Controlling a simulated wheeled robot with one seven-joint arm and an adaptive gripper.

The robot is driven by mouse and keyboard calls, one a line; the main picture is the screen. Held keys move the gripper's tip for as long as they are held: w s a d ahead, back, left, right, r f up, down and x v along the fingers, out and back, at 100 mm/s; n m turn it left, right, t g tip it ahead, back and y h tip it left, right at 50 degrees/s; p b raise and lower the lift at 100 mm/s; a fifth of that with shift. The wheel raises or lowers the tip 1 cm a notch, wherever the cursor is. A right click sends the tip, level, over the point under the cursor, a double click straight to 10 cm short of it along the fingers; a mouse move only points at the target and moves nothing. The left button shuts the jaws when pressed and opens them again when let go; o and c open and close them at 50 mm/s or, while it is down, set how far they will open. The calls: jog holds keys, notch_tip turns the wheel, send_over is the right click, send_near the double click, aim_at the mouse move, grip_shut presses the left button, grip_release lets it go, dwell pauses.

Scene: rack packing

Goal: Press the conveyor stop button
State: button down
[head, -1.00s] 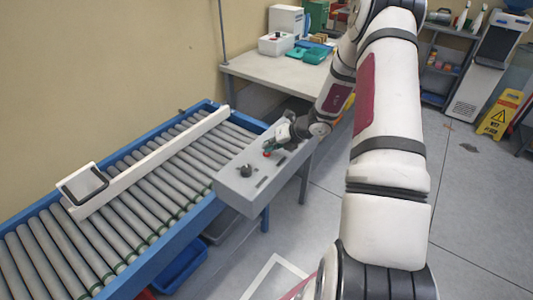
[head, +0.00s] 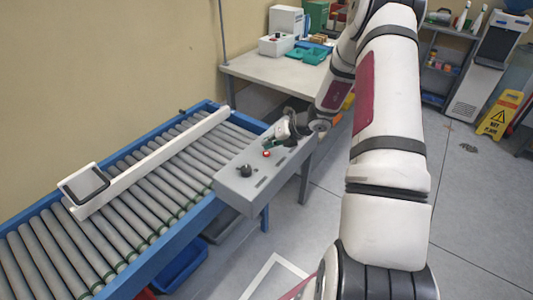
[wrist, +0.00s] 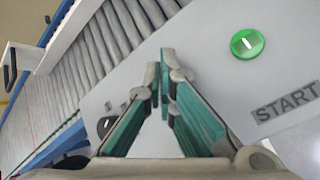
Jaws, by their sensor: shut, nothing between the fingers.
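The roller conveyor (head: 130,205) has blue side rails and a white bar (head: 150,163) across its rollers. A dark-framed square plate (head: 84,184) stands at the bar's end. A work table (head: 285,75) with boxes and trays stands behind the control box.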

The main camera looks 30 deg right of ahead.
aim_at(268, 152)
jog(key=shift+r+p, duration=1)
jog(key=shift+r, duration=1.5)
jog(key=s+a+r+n+g, duration=0.2)
jog(key=s+a+r+n, duration=0.3)
jog(key=a+r+n, duration=0.5)
jog(key=s+a+r+n+g, duration=0.1)
jog(key=s+a+r+n, duration=0.3)
jog(key=a+r+n, duration=0.7)
jog(key=s+a+r+n+h, duration=0.1)
jog(key=s+r+n+h, duration=0.1)
jog(key=s+r+n, duration=0.3)
jog(key=s+r+n+h, duration=0.2)
jog(key=s+r+n, duration=0.2)
jog(key=s+n, duration=0.9)
jog(key=shift+s+a+r+n, duration=0.35)
jog(key=shift+s+n, duration=0.05)
jog(key=shift+s, duration=2.7)
